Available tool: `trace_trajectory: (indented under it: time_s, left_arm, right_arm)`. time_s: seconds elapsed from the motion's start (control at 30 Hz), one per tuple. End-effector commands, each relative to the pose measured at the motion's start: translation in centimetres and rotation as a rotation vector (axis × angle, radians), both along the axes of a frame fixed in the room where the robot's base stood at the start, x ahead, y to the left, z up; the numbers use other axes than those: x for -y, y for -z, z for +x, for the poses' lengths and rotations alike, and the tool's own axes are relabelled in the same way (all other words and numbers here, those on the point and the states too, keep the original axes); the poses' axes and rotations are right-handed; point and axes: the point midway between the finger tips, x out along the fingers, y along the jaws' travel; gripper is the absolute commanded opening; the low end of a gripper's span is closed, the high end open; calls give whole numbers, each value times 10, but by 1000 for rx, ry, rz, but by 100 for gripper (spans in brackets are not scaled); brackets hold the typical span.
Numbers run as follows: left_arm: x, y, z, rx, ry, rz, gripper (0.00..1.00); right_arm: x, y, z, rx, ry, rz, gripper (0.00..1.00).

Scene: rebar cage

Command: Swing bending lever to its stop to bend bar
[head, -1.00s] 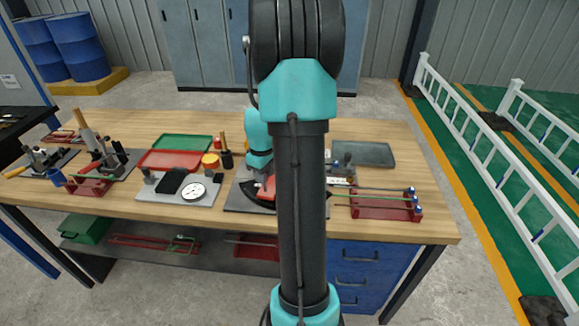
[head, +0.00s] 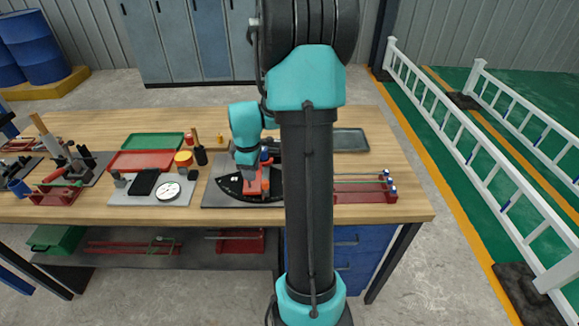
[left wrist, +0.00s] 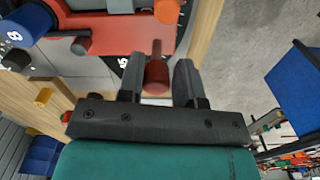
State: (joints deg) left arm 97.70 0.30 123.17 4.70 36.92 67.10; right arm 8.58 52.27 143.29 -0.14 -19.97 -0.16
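The bending lever (head: 251,184) is red and lies over a dark curved scale plate (head: 232,186) on a grey base plate. It also shows in the left wrist view as a red arm (left wrist: 115,38) ending in a round red grip (left wrist: 156,76). My left gripper (left wrist: 158,75) is open, its two dark fingers on either side of this grip, with a narrow gap visible. In the head view its fingertips are hard to make out over the lever. My arm link hides the right part of the bender, and I cannot make out the bar in it. My right gripper is not in view.
Left of the bender is a plate with a dial (head: 168,191) and a black block. Red (head: 146,160) and green (head: 153,141) trays lie behind it. A red rack (head: 362,190) with rods stands right, a grey tray (head: 350,140) behind.

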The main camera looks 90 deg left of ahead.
Motion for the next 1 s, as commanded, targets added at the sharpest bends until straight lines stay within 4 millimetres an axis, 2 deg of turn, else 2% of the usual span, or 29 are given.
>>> trace_trajectory:
  time_s: [0.03,0.23,0.57,0.77,1.0]
  left_arm:
    - [1,1,1,2,1,-5,36]
    - [0,0,0,-1,2,-1,54]
    - [-1,-3,-1,-3,3,3,54]
    - [-1,-24,-1,-4,4,6,54]
    - [-2,-68,-1,-4,5,7,54]
  right_arm:
    - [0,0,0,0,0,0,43]
    - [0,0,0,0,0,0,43]
    - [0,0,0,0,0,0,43]
    - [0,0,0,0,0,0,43]
    - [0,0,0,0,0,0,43]
